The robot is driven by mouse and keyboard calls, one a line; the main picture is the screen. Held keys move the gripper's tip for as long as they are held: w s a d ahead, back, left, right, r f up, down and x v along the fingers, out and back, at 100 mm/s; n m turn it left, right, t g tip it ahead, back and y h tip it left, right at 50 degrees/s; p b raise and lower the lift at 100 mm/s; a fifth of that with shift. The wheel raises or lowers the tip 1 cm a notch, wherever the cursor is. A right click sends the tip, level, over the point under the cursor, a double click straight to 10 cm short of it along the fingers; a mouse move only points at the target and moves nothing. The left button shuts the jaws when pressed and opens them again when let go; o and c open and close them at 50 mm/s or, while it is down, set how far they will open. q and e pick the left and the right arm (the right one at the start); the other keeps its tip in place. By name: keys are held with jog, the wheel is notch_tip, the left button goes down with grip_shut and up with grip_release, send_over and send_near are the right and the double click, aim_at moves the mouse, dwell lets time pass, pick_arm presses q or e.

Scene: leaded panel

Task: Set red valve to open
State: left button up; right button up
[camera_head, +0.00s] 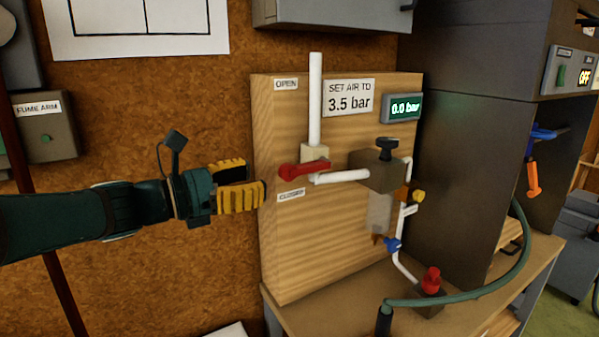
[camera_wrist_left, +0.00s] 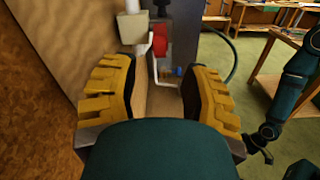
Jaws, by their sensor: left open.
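The red valve (camera_head: 303,170) is a red lever on a cream body on the wooden panel's white pipe. The lever lies nearly level, pointing left, just above the CLOSED label (camera_head: 291,195) and well below the OPEN label (camera_head: 286,84). My left gripper (camera_head: 254,181) is open and empty, left of the lever and apart from it, its yellow fingers pointing right. In the left wrist view, the red lever (camera_wrist_left: 161,40) shows beyond the gap between the open fingers (camera_wrist_left: 158,92).
The panel (camera_head: 330,240) also holds a regulator with a black knob (camera_head: 387,146), a 0.0 bar display (camera_head: 404,107) and a blue valve (camera_head: 392,244). A red fitting (camera_head: 431,280) and green hose (camera_head: 460,294) are below. A dark cabinet (camera_head: 470,150) stands right.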

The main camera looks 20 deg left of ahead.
aim_at(300, 170)
pick_arm(q)
jog(key=b+x, duration=0.1)
jog(key=x, duration=0.8)
jog(key=shift+w+d, duration=0.25)
jog(key=shift+w, duration=0.05)
grip_shut()
